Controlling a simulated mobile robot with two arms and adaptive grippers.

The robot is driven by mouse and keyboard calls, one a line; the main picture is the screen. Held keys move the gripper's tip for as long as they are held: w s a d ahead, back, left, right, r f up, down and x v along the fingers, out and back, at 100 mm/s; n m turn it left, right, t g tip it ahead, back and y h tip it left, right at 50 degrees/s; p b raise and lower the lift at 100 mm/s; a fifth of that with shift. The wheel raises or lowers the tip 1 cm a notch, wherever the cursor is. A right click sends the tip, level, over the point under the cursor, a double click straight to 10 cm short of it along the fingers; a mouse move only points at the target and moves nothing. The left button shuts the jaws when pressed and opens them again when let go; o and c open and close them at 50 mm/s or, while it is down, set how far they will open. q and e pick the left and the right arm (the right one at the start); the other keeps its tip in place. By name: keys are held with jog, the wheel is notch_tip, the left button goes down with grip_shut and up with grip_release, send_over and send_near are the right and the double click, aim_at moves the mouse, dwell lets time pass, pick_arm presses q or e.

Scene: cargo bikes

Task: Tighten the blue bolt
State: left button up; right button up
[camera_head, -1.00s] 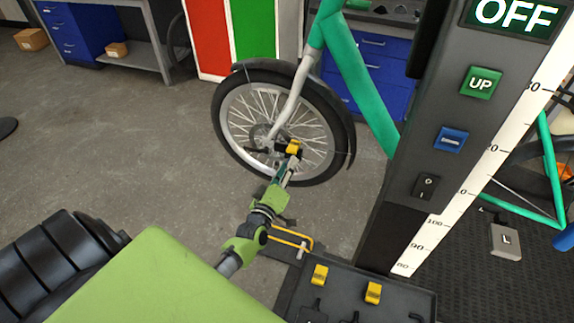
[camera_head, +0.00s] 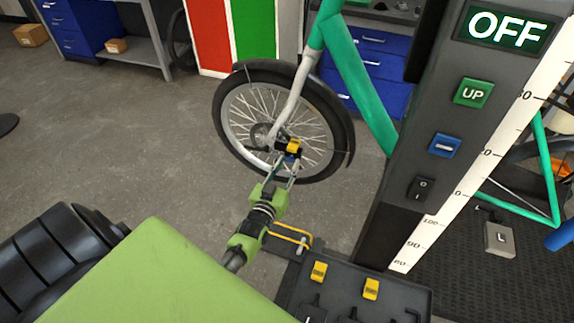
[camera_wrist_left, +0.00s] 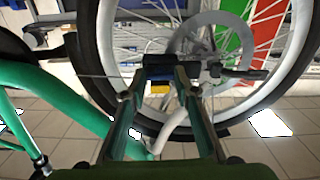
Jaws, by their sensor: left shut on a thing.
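My left gripper (camera_head: 283,160) is beside the front wheel (camera_head: 335,125), shut on a black tool with a yellow tag (camera_head: 294,146). The tool is level with the wheel hub (camera_head: 262,134) and just right of it. In the left wrist view the two fingers (camera_wrist_left: 160,78) close around the tool's black body (camera_wrist_left: 158,66), and the hub (camera_wrist_left: 205,45) shows behind and to the right. I cannot make out the blue bolt; it is hidden or too small, and whether the tool touches it is unclear. My right gripper is not in view.
A dark tool tray (camera_head: 390,272) with yellow-tagged tools stands at front right. A grey post (camera_head: 425,170) with UP and blue buttons rises on the right; its display reads OFF. The floor (camera_head: 130,130) at left is clear.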

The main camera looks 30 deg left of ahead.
pick_arm(q)
jog(key=shift+a+r+m, duration=0.1)
jog(key=shift+r+m, duration=0.1)
jog(key=shift+m, duration=0.3)
jog(key=o, duration=1.1)
jog(key=shift+w, duration=0.1)
jog(key=shift+f, duration=0.15)
jog(key=v, duration=1.2)
jog(key=shift+f, duration=0.1)
